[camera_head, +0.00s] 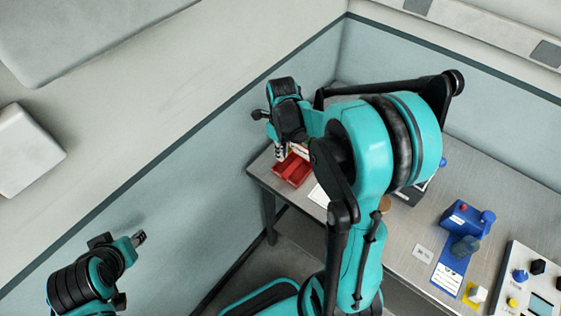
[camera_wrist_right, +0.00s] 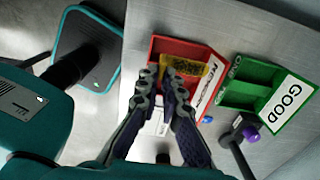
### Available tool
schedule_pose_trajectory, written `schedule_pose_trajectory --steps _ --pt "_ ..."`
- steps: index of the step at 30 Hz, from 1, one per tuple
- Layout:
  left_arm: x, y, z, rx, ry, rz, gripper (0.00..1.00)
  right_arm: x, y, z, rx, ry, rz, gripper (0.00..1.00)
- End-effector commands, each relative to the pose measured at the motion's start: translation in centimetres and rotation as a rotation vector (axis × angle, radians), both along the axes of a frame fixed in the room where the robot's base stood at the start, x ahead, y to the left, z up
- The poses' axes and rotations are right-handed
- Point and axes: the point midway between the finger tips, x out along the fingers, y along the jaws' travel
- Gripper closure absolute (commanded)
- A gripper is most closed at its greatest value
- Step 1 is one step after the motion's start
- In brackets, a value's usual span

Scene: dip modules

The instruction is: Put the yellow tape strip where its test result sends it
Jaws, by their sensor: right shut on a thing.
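The yellow tape strip (camera_wrist_right: 190,74), with dark markings, shows in the right wrist view at the fingertips of my right gripper (camera_wrist_right: 160,73). The gripper is shut on it, and the strip overlaps the inside of the red tray (camera_wrist_right: 213,112); I cannot tell its height above the tray floor. In the head view my right gripper (camera_head: 281,153) is at the red tray (camera_head: 291,172). My left gripper (camera_head: 139,239) is away from the table; its jaw opening is unclear.
A purple-knobbed thing (camera_wrist_right: 250,134) stands near the green tray. My right arm hides the table's middle.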

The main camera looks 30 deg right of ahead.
Motion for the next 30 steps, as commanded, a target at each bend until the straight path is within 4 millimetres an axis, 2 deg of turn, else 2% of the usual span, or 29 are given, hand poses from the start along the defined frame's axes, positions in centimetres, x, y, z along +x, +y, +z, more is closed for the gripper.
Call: schedule_pose_trajectory --steps 1,3,8,15,26,27,29,30 --pt "0.0 0.0 -0.6 0.0 0.0 0.0 0.61 0.0 0.0 -1.2 0.0 0.0 0.0 1.0" --pt "0.0 0.0 -0.8 0.0 0.0 0.0 0.61 0.0 0.0 -2.1 0.0 0.0 0.0 1.0" --pt "0.0 0.0 -1.1 0.0 0.0 0.0 0.61 0.0 0.0 -3.3 0.0 0.0 0.0 1.0" --pt "0.0 0.0 -2.1 0.0 0.0 0.0 0.61 0.0 0.0 -6.4 0.0 0.0 0.0 1.0" --pt "0.0 0.0 -2.4 0.0 0.0 0.0 0.61 0.0 0.0 -6.8 0.0 0.0 0.0 1.0" --pt "0.0 0.0 -2.4 0.0 0.0 0.0 0.61 0.0 0.0 -6.8 0.0 0.0 0.0 0.89" --pt "0.0 0.0 -2.3 0.0 0.0 0.0 0.61 0.0 0.0 -6.7 0.0 0.0 0.0 0.73" --pt "0.0 0.0 -2.3 0.0 0.0 0.0 0.61 0.0 0.0 -6.7 0.0 0.0 0.0 0.73"
